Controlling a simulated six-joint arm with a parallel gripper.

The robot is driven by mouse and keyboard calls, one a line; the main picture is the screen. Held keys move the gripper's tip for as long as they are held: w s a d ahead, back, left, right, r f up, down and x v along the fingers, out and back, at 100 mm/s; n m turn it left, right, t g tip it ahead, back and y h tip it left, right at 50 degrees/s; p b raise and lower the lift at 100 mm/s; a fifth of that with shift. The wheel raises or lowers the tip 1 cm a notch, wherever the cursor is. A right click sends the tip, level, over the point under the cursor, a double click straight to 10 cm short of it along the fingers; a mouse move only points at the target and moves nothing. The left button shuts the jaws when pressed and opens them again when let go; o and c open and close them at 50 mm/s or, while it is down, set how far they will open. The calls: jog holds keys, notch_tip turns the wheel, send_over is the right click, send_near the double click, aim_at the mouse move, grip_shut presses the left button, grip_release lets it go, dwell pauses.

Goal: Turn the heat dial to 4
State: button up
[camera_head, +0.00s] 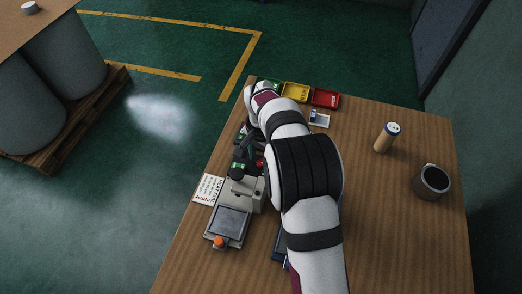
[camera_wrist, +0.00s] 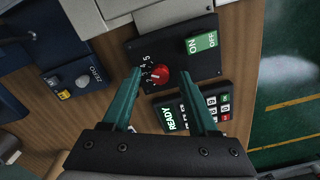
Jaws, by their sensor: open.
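The red heat dial (camera_wrist: 160,75) sits on a black panel (camera_wrist: 188,62) in the wrist view, with small white numbers along its left side. I make out 2 to 5; a pale mark shows on the dial, but I cannot tell which number it points to. My gripper (camera_wrist: 160,72) is open, with one teal finger on each side of the dial. Gaps show between fingers and dial, and I cannot tell how far above the panel the tips are. In the head view, the dial is a small red spot (camera_head: 260,163) beside my arm, which hides much around it.
A green ON/OFF switch (camera_wrist: 202,43) and a keypad with a READY display (camera_wrist: 172,119) flank the dial. A blue ZERO unit (camera_wrist: 75,80) lies to the left. In the head view, a card (camera_head: 208,189), coloured trays (camera_head: 325,98), a cylinder (camera_head: 386,137) and a dark cup (camera_head: 431,181) stand on the table.

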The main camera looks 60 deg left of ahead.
aim_at(261, 162)
notch_tip(261, 162, up, 16)
jog(key=shift+f, duration=0.2)
jog(key=w+d+r+m, duration=0.2)
jog(key=w+d+r, duration=0.1)
jog(key=d, duration=0.6)
jog(key=w+d+r+m, duration=0.1)
jog(key=w+d+r, duration=0.15)
jog(key=d, duration=0.75)
jog(key=w+d+r+m, duration=0.2)
jog(key=w+d, duration=0.2)
jog(key=d, duration=0.5)
jog(key=s+d+f+m+y, duration=0.1)
jog(key=s+d+f+m, duration=0.1)
jog(key=s+d, duration=0.4)
jog(key=s+d+f+m, duration=0.3)
jog(key=s+d, duration=0.4)
jog(key=d, duration=0.3)
jog(key=shift+s+d+f+y, duration=0.15)
jog(key=shift+s+d+y, duration=0.15)
jog(key=shift+y, duration=0.1)
